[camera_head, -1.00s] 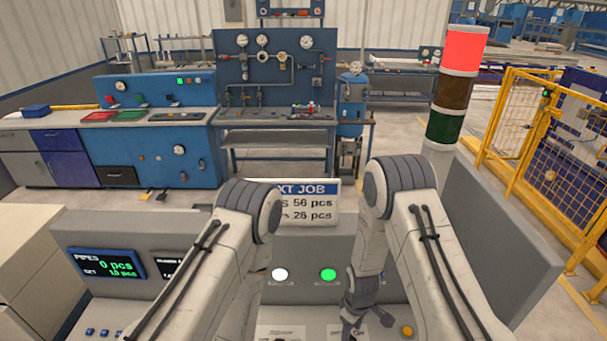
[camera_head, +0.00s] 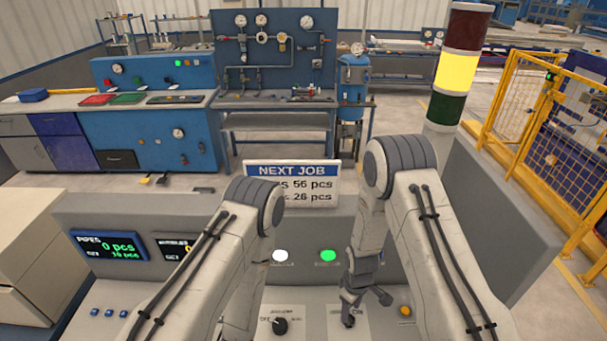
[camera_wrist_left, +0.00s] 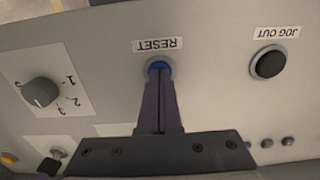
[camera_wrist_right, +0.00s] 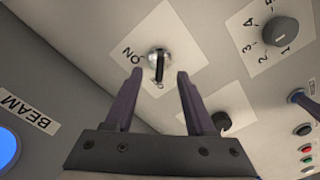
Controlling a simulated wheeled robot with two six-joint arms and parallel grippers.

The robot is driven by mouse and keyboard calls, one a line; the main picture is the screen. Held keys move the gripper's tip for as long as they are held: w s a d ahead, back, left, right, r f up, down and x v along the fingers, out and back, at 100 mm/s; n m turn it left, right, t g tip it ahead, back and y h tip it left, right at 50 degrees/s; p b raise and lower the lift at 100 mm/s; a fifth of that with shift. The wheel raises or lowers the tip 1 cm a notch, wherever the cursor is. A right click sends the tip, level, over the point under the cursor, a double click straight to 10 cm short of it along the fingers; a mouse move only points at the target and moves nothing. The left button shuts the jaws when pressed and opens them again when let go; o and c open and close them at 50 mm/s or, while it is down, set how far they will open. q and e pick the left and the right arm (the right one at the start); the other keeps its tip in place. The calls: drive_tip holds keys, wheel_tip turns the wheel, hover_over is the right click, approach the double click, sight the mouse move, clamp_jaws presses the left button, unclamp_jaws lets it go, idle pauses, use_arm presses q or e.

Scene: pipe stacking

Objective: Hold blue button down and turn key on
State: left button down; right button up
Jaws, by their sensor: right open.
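The blue button (camera_wrist_left: 157,67), labelled RESET, shows in the left wrist view on a grey panel. My left gripper (camera_wrist_left: 159,82) is shut, its fingers side by side, with its tips at the button and partly covering it. I cannot tell how far the button is pressed. The key switch (camera_wrist_right: 158,60), a silver ring with a dark upright key, shows in the right wrist view, with ON printed to its left. My right gripper (camera_wrist_right: 160,77) is open, its fingers either side of the key with gaps. In the head view the right gripper (camera_head: 349,318) is low over the panel.
A black JOG OUT button (camera_wrist_left: 269,64) and a numbered knob (camera_wrist_left: 40,92) flank the blue button. Another numbered knob (camera_wrist_right: 281,31) is near the key. A signal tower (camera_head: 456,71) is lit yellow. A NEXT JOB sign (camera_head: 292,171) stands behind the panel.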

sight(350, 315)
drive_tip(key=shift+f, duration=0.1)
idle(0.4)
drive_tip(key=shift+f, duration=2.6)
drive_tip(key=shift+r, duration=0.1)
clamp_jaws()
